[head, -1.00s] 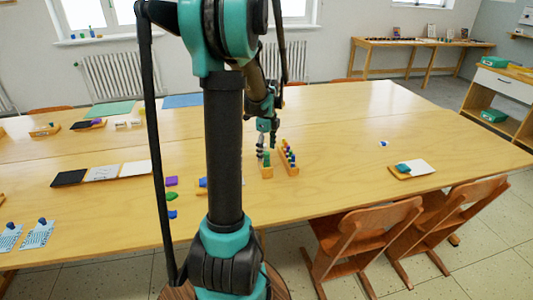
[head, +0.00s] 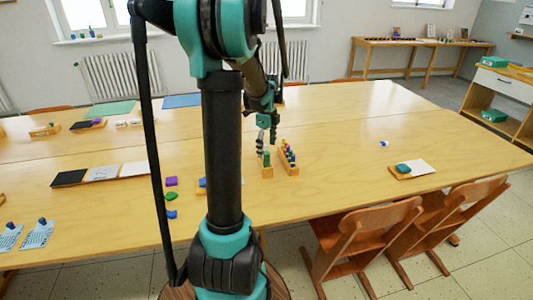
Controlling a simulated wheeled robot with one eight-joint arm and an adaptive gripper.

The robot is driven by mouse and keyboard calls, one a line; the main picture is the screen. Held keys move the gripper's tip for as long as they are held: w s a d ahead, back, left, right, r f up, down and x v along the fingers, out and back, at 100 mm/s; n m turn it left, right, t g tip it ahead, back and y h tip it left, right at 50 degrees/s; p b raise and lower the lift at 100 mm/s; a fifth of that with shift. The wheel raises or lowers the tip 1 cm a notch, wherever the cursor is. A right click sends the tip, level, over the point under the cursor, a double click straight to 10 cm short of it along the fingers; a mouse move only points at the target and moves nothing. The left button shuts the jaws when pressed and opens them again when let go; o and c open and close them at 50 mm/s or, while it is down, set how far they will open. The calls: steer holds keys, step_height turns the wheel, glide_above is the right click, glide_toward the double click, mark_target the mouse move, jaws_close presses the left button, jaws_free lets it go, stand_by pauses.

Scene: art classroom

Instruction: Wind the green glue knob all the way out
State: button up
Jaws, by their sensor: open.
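My gripper (head: 266,141) hangs over the middle of the long wooden table, fingers pointing down. It looks open, with its fingertips just above or beside a small green item (head: 267,158) in a narrow wooden holder (head: 268,173). This green item may be the glue stick with the green knob, but it is too small to make out the knob. I cannot tell whether the fingers touch it.
A second wooden rack (head: 289,158) with several coloured pieces stands close to the right. Small purple (head: 171,181) and green (head: 172,197) pieces lie at the left. The table's right part is mostly clear.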

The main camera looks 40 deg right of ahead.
steer(key=shift+r, duration=2.2)
